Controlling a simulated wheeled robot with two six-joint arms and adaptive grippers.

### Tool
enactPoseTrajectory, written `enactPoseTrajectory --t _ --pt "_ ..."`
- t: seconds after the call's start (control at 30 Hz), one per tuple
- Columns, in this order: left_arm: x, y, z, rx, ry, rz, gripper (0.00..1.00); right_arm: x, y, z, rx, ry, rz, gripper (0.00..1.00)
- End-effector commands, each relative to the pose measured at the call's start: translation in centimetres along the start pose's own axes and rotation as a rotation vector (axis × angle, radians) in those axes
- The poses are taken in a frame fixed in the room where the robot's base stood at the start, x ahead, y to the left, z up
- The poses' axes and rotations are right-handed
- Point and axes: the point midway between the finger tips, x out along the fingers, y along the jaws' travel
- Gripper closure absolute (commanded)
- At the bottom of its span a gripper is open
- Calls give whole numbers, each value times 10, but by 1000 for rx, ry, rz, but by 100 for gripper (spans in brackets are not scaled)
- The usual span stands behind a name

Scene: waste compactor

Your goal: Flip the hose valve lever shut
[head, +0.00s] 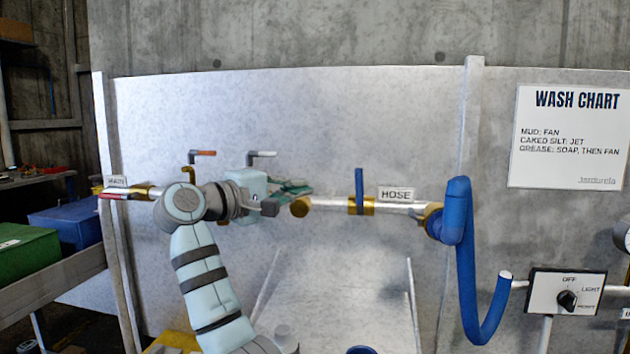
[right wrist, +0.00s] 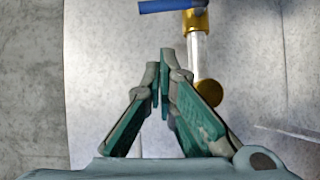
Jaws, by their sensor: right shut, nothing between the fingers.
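The blue hose valve lever (head: 359,184) stands upright on a brass valve body (head: 354,206), across the horizontal pipe (head: 328,203) beside the HOSE sign (head: 396,194). In the right wrist view the lever (right wrist: 168,5) lies at the top edge, crosswise to the pipe (right wrist: 196,55), partly cut off. My right gripper (head: 306,190) is left of the lever, apart from it, near the pipe's brass elbow (head: 300,207). Its green fingers are together and empty in the right wrist view (right wrist: 164,62). My left gripper is out of view.
A blue hose (head: 466,270) hangs right of the valve. Two other levers, orange-tipped (head: 204,153) and white-tipped (head: 264,154), sit at upper left. A red lever (head: 113,196) is by the MAIN sign. A switch box (head: 563,291) is at right. The wall around the blue lever is clear.

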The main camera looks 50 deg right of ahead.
Motion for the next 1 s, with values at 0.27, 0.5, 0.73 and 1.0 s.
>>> enactPoseTrajectory --t 0.27,0.5,0.73,1.0 --pt "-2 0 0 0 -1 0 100 -32 -2 0 -1 0 0 100" --pt "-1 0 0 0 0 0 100 -35 -2 -1 0 3 0 100" --pt "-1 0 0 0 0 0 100 -35 -2 -1 0 3 0 100" --pt "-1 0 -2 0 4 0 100 -33 -2 0 0 -1 0 100"
